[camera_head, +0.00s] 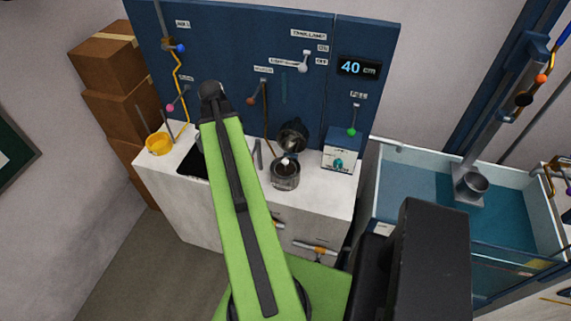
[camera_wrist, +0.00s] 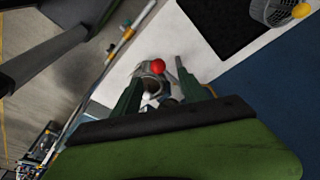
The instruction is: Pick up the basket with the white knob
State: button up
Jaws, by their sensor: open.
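The basket with the white knob (camera_head: 285,174) is a dark grey round basket on the white counter in the head view, just right of my green arm. Its white knob (camera_head: 285,161) shows at the top. I cannot make this basket out for sure in the wrist view. My gripper (camera_wrist: 155,78) is open in the wrist view, with dark green fingers spread apart. A red knob (camera_wrist: 158,66) on a grey part shows between and beyond the fingertips; I cannot tell whether they touch it. In the head view my arm hides the gripper.
A yellow basket (camera_head: 158,144) stands at the counter's left end, and a mesh basket with a yellow knob (camera_wrist: 280,12) shows in the wrist view. A white-and-blue device (camera_head: 342,152) stands right of the white-knob basket. A blue panel (camera_head: 225,62) with levers rises behind. A water tank (camera_head: 415,190) is at right.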

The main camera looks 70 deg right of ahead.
aim_at(283, 160)
jog(key=s+d+r+m, duration=0.2)
jog(key=s+d+m, duration=0.35)
jog(key=s, duration=0.45)
jog(key=shift+n+g, duration=0.4)
jog(key=shift+n, duration=0.05)
jog(key=b+x, duration=1)
jog(key=x, duration=0.1)
jog(key=shift+w+d+f, duration=0.1)
jog(key=shift+w+f, duration=0.1)
jog(key=shift+w, duration=0.15)
jog(key=shift+s+f+b, duration=0.1)
jog(key=shift+f+b, duration=0.25)
jog(key=shift+b, duration=0.25)
jog(key=shift+d+r, duration=0.1)
jog(key=b+x, duration=0.5)
jog(key=shift+s+f, duration=0.15)
jog(key=shift+f, duration=0.15)
jog(key=shift+r, duration=0.2)
jog(key=shift+c, duration=0.4)
grip_shut()
